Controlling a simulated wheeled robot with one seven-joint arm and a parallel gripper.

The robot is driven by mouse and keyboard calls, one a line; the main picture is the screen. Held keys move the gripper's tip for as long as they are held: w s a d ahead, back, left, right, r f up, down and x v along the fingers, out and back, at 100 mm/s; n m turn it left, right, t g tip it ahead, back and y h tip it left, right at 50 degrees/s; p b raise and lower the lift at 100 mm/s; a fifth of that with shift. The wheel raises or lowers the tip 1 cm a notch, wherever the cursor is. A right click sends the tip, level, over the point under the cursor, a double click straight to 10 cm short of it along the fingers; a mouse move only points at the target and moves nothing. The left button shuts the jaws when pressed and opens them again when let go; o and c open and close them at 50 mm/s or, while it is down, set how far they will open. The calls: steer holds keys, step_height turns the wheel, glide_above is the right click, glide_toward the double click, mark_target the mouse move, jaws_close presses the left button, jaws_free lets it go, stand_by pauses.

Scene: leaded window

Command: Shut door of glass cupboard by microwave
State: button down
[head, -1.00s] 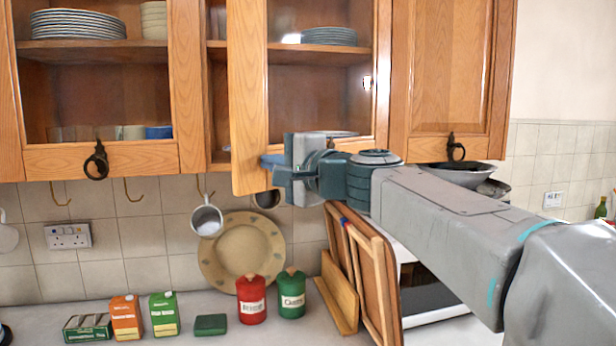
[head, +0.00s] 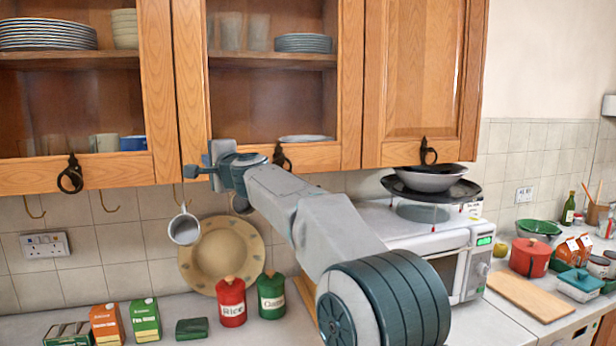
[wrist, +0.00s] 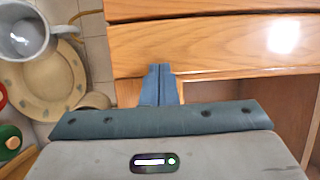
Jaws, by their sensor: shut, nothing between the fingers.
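The glass cupboard door (head: 190,85) by the microwave, wood-framed with a black ring handle on its bottom rail, looks flush or nearly flush with its cabinet in the head view. A small remaining gap cannot be ruled out. My gripper (head: 200,168) is shut and empty at the door's lower left corner. In the wrist view, the shut fingers (wrist: 160,72) are at the wooden lower edge (wrist: 215,65); whether they touch it I cannot tell. The microwave (head: 455,260) stands on the counter to the right, partly behind my arm.
A mug (head: 184,228) hangs on a hook just below my gripper. A round plate (head: 222,250) leans on the tiles. Red (head: 232,300) and green (head: 271,295) canisters stand below. A bowl (head: 427,178) and pan sit above the microwave. A neighbouring glass door (head: 110,170) is at left.

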steer(key=shift+a+r, duration=0.15)
steer(key=shift+r, duration=0.35)
steer(key=s+d+b, duration=0.3)
steer(key=s+b, duration=0.3)
steer(key=s, duration=0.7)
steer(key=s+d+f+n+g+h, duration=0.3)
steer(key=s+d+f, duration=0.6)
steer(key=f, duration=0.4)
steer(key=s+d+f+n+g+h, duration=0.3)
steer(key=s+d+f, duration=0.6)
steer(key=s+f, duration=0.3)
steer(key=s+d+f+n+g+h, duration=0.4)
steer(key=s+d+f, duration=0.5)
steer(key=f, duration=0.6)
steer(key=shift+s+d+n+g, duration=0.35)
steer(key=shift+s+n+g, duration=0.25)
steer(key=shift+s+g, duration=0.3)
steer(key=shift+f, duration=0.1)
